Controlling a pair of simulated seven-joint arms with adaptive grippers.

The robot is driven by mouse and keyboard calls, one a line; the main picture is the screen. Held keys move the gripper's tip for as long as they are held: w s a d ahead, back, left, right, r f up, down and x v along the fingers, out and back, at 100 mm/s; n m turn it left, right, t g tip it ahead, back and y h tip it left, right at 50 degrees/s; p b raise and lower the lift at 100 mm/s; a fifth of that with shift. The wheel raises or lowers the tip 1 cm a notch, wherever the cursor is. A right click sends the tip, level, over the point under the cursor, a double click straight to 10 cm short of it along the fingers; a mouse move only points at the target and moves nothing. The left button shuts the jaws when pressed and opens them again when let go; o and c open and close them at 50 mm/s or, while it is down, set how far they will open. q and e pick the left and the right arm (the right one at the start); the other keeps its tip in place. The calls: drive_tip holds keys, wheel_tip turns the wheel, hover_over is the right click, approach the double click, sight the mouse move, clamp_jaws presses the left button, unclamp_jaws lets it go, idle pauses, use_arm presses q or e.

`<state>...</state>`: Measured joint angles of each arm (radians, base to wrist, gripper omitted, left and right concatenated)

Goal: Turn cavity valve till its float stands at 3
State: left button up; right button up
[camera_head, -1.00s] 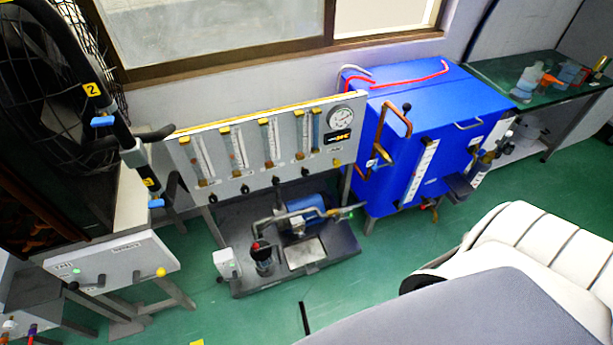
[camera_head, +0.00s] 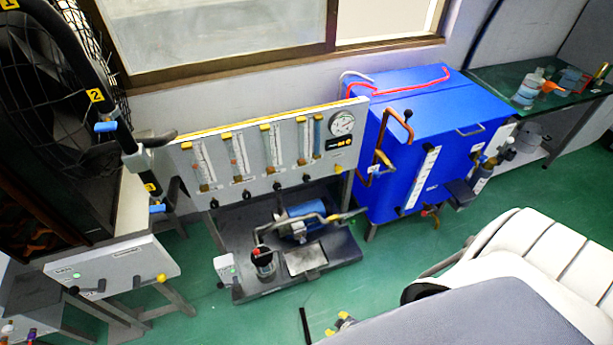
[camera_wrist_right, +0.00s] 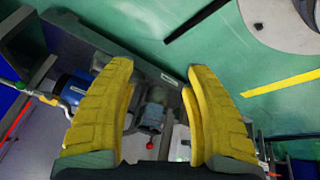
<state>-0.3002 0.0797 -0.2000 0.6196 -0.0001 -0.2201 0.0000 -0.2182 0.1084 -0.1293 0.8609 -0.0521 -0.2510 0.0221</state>
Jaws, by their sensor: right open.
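A grey panel (camera_head: 185,158) carries several upright flow tubes with floats; one is the leftmost tube (camera_head: 203,163). Below the tubes sit small dark knobs, such as the left knob (camera_head: 214,203) and one further right (camera_head: 278,187). Labels and float scales are too small to read, so I cannot tell which is the cavity valve or where its float stands. In the wrist view my right gripper (camera_wrist_right: 158,70) is open and empty. My left gripper is out of view.
A pump unit (camera_head: 300,225) on a dark base stands below the panel. A blue cabinet (camera_head: 440,115) with a copper pipe is to the right. A white padded seat (camera_head: 550,245) fills the lower right. Black bars with numbered labels (camera_head: 97,96) stand left. Green floor lies in front.

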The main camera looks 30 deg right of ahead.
drive_tip(key=w+d+r+t, duration=0.1)
drive_tip(key=w+r+t, duration=0.1)
drive_tip(key=w+r, duration=0.4)
drive_tip(key=w+d+r+t, duration=0.15)
drive_tip(key=w+r, duration=0.25)
drive_tip(key=w, duration=0.5)
drive_tip(key=m+t+h, duration=0.3)
drive_tip(key=t+h, duration=0.1)
drive_tip(key=t, duration=0.1)
approach(307, 180)
drive_tip(key=x, duration=1.1)
drive_tip(key=shift+d, duration=0.1)
clamp_jaws()
